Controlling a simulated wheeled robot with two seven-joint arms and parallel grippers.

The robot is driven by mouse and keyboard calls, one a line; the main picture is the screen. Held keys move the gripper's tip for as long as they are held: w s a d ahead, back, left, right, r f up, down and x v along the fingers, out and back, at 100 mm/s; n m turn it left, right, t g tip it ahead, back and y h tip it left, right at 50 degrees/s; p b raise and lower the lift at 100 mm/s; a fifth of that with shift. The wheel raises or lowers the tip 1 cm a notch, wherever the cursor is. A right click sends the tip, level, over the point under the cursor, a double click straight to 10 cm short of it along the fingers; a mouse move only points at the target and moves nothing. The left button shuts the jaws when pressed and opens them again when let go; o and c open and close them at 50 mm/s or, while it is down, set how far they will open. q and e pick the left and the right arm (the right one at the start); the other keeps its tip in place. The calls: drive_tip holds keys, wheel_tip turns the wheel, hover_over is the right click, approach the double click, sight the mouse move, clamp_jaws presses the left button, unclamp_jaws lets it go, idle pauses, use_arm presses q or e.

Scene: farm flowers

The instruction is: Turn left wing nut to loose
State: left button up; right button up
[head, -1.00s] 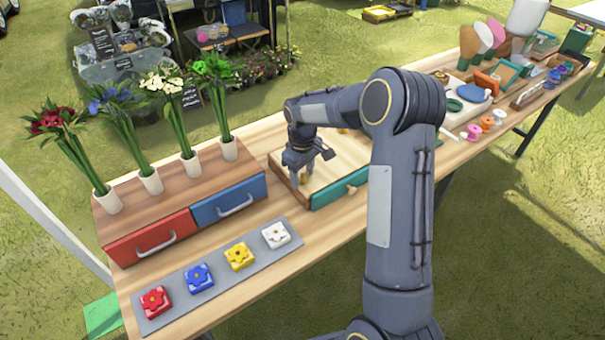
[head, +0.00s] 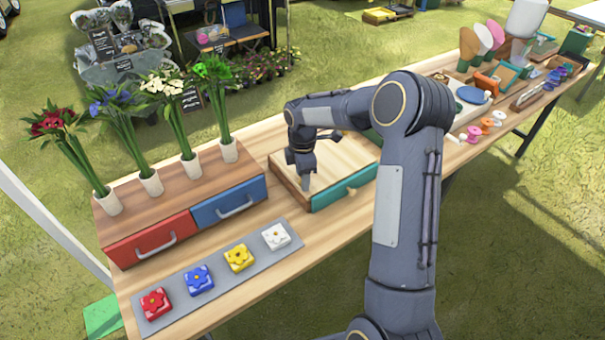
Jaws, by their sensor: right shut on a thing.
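A wooden press-like box (head: 335,165) with a teal front (head: 325,199) lies in the middle of the table. My right gripper (head: 306,186) points down onto the left part of its top. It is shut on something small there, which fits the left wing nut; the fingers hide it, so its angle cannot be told. My right forearm covers the right part of the box, and no other wing nut shows clearly. My left gripper is out of view.
Left of the box stands a cabinet with a red drawer (head: 150,240) and a blue drawer (head: 229,202), with several flower vases on top. A grey mat (head: 220,263) with coloured flower blocks lies in front. Spools (head: 474,133) and tools crowd the right end.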

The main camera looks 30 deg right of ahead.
drive_tip(key=n+p, duration=0.1)
drive_tip(key=n, duration=0.4)
drive_tip(key=shift+r+n, duration=0.1)
drive_tip(key=shift+n, duration=0.2)
drive_tip(key=n+p, duration=0.1)
drive_tip(key=n, duration=0.4)
drive_tip(key=n+p, duration=0.1)
drive_tip(key=n, duration=0.5)
drive_tip(key=shift+p, duration=0.35)
drive_tip(key=n+p, duration=0.1)
drive_tip(key=n, duration=0.4)
drive_tip(key=shift+n+p, duration=0.3)
drive_tip(key=shift+n, duration=0.1)
drive_tip(key=o, duration=1)
